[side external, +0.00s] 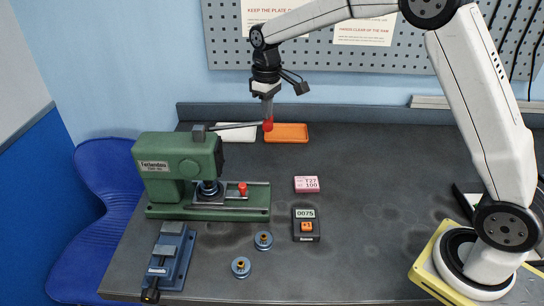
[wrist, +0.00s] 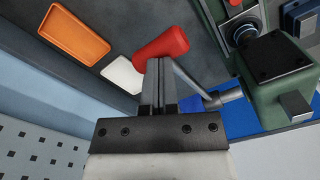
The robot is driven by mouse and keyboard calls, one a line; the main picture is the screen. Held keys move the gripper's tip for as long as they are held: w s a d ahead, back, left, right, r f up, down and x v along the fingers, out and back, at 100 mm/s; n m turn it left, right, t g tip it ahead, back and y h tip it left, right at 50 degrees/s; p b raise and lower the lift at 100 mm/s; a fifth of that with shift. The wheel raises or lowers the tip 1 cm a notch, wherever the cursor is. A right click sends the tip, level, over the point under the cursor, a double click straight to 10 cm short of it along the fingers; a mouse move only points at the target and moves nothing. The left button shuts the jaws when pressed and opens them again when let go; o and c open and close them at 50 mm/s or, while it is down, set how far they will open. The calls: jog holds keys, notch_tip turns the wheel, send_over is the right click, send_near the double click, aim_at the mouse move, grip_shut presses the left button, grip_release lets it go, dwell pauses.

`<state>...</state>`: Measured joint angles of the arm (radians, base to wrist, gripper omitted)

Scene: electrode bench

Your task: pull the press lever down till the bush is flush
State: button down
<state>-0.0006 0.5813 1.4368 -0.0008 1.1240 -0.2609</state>
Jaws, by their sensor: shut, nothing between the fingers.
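The green press (side external: 178,168) stands at the left of the bench. Its grey lever (side external: 235,126) sticks out to the right, nearly level, and ends in a red knob (side external: 268,126). My gripper (side external: 268,117) points down at the knob with its fingers shut and empty. In the wrist view the shut fingertips (wrist: 157,64) are right by the red knob (wrist: 162,44), partly overlapping it; whether they touch it I cannot tell. Under the press head is a blue round part (side external: 208,189). The bush's seating is too small to make out.
An orange tray (side external: 286,133) and a white tray (side external: 238,133) lie behind the knob. A pink box (side external: 307,184), a dark counter (side external: 306,225), two blue round pieces (side external: 263,240) and a blue vice (side external: 170,256) lie in front. The bench's right middle is clear.

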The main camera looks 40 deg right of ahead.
aim_at(268, 121)
jog(key=shift+f, duration=0.9)
jog(key=shift+s+f, duration=0.1)
jog(key=shift+f, duration=0.55)
dwell(0.4)
jog(key=shift+f, duration=1.5)
